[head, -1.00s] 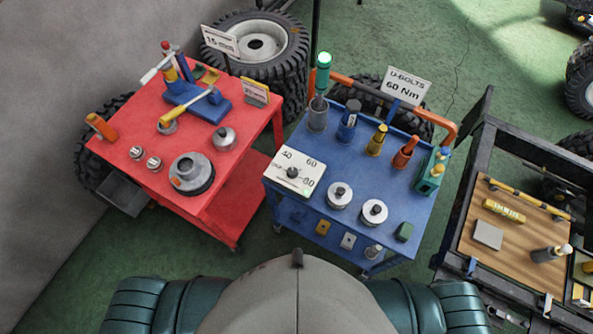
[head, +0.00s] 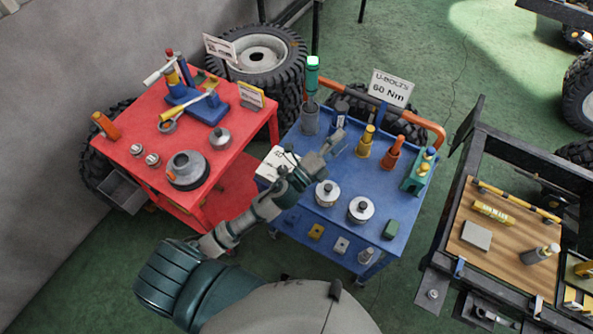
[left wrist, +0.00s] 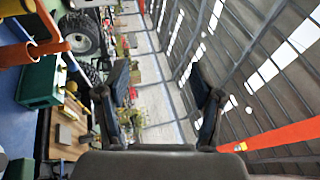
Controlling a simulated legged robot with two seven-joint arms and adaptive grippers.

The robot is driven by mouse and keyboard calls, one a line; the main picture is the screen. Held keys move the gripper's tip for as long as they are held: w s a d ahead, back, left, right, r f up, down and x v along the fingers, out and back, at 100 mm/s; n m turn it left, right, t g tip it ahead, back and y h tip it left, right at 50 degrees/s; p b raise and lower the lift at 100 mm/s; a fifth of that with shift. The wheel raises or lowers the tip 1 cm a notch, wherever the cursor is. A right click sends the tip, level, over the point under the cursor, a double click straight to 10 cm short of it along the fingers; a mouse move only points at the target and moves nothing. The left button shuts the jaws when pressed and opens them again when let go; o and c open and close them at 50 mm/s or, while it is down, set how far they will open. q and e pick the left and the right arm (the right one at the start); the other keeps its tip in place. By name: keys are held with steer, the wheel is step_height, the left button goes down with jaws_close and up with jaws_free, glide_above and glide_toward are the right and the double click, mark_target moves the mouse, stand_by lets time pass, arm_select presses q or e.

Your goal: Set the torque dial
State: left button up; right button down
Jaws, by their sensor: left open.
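The white torque dial box (head: 268,168) sits at the front left corner of the blue cart (head: 300,228). My left forearm and wrist cover most of it, so its knob and pointer are hidden. A sign (head: 393,88) at the back of the blue cart reads "U-BOLTS 60 Nm". My left gripper (head: 336,143) is over the middle of the blue cart, past the dial box to its right. In the left wrist view its two dark fingers (left wrist: 163,95) stand apart with nothing between them. My right gripper is not in view.
On the blue cart stand a green-lit tool (head: 312,75), yellow (head: 366,142) and orange (head: 393,154) tools, and two round metal pieces (head: 327,193) (head: 361,209). A red cart (head: 140,170) is to the left, a dark frame with a wooden board (head: 480,255) to the right.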

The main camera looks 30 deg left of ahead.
arm_select(q)
steer(key=d+r+m+g+h, duration=0.3)
steer(key=d+m+h, duration=0.3)
steer(key=m, duration=0.4)
steer(key=m+g+y, duration=1.5)
steer(key=m+g, duration=0.1)
steer(key=m, duration=0.9)
glide_above(283, 168)
step_height(283, 168, down, 13)
steer(key=f+p, duration=0.1)
steer(key=f, duration=0.8)
steer(key=shift+a, duration=0.2)
step_height(283, 168, down, 8)
steer(key=shift+d+r+p, duration=0.1)
steer(key=shift+d+p, duration=0.05)
steer(key=shift+p, duration=0.25)
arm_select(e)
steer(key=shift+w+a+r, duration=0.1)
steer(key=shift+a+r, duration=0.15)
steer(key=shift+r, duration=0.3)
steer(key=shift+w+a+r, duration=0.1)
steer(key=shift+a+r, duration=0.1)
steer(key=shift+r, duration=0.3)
